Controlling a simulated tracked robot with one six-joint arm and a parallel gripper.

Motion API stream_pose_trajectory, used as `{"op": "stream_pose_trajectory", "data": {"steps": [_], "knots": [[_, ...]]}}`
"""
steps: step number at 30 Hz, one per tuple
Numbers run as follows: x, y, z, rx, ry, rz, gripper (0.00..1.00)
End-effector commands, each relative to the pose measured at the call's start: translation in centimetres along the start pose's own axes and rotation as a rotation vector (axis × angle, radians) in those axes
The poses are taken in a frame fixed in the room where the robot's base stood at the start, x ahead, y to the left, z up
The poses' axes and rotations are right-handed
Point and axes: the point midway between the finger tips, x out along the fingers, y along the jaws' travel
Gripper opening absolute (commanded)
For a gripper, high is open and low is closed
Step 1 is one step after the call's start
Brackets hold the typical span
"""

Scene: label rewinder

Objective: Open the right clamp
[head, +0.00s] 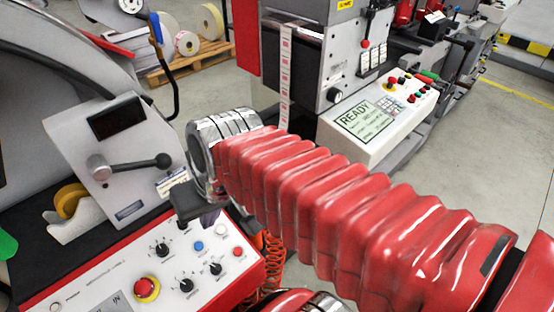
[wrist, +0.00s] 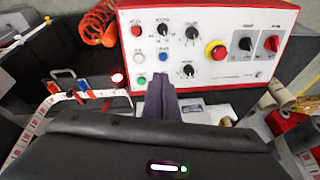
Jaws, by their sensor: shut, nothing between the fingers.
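Two small clamp-like parts, one with red (wrist: 51,88) and one with blue (wrist: 78,80), sit by a white label strip (wrist: 28,135) at the left of the wrist view. They are apart from my fingers. I cannot tell which is the right clamp or whether either is open. Neither shows in the head view.
A lever with a black knob (head: 161,160) stands on the grey housing at left. A red emergency button (head: 145,286) and several knobs rise from the panel. An orange coiled hose (head: 270,262) hangs beside it. A second machine with a READY screen (head: 367,118) stands behind my arm.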

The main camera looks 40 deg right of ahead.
Motion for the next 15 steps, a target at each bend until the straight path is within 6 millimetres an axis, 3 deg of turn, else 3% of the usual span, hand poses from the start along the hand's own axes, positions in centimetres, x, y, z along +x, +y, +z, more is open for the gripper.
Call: {"op": "stream_pose_trajectory", "data": {"steps": [15], "knots": [[5.6, 0.2, -2.2, 0.502, -0.314, -0.239, 0.0]]}}
